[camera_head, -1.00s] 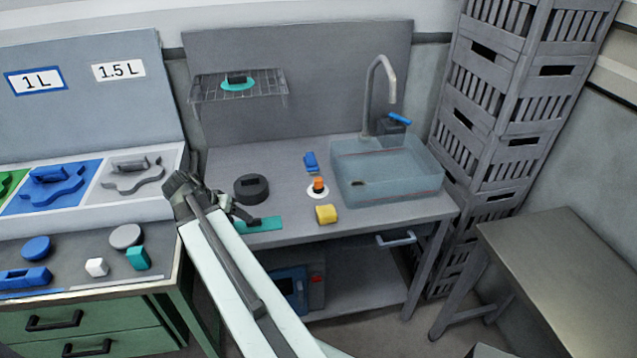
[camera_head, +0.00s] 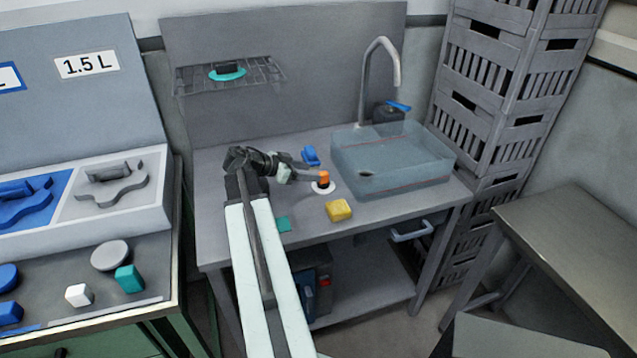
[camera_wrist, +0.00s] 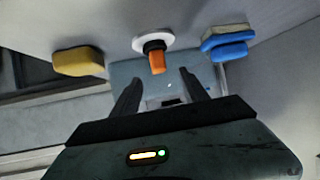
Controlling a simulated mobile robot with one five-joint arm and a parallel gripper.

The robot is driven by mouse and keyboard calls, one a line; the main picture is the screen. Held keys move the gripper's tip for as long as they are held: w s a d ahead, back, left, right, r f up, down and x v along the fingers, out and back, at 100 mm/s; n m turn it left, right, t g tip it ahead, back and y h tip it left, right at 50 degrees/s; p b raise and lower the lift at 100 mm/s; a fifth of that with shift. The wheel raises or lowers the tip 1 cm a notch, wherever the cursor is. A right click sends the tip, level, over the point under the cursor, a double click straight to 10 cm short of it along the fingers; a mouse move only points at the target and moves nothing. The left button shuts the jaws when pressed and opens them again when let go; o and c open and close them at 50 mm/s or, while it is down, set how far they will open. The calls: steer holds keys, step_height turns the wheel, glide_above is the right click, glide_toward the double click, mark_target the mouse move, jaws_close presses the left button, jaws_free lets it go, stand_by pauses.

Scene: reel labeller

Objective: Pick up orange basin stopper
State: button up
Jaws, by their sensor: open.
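The orange basin stopper (camera_head: 323,178) has an orange grip over a dark collar and a white round base. It stands on the grey sink counter, left of the basin. In the wrist view the stopper (camera_wrist: 156,58) lies ahead of the jaws, near the middle between them. My gripper (camera_head: 312,177) is close to the stopper on its left side in the head view. In the wrist view my gripper (camera_wrist: 158,88) is open, with its two dark fingers apart and nothing between them. Whether a finger touches the stopper cannot be told.
A yellow sponge (camera_head: 339,210) lies in front of the stopper and a blue brush-like item (camera_head: 311,156) behind it. The clear basin (camera_head: 385,180) with its tap (camera_head: 366,85) is to the right. A teal item (camera_head: 284,224) lies partly behind my arm.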

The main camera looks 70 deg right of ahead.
mark_target(323, 173)
steer(key=b+x, duration=0.2)
steer(key=x, duration=0.4)
steer(key=shift+s+d+f+b, duration=0.15)
steer(key=shift+s+d+b, duration=0.05)
steer(key=shift+s+b, duration=0.1)
jaws_close()
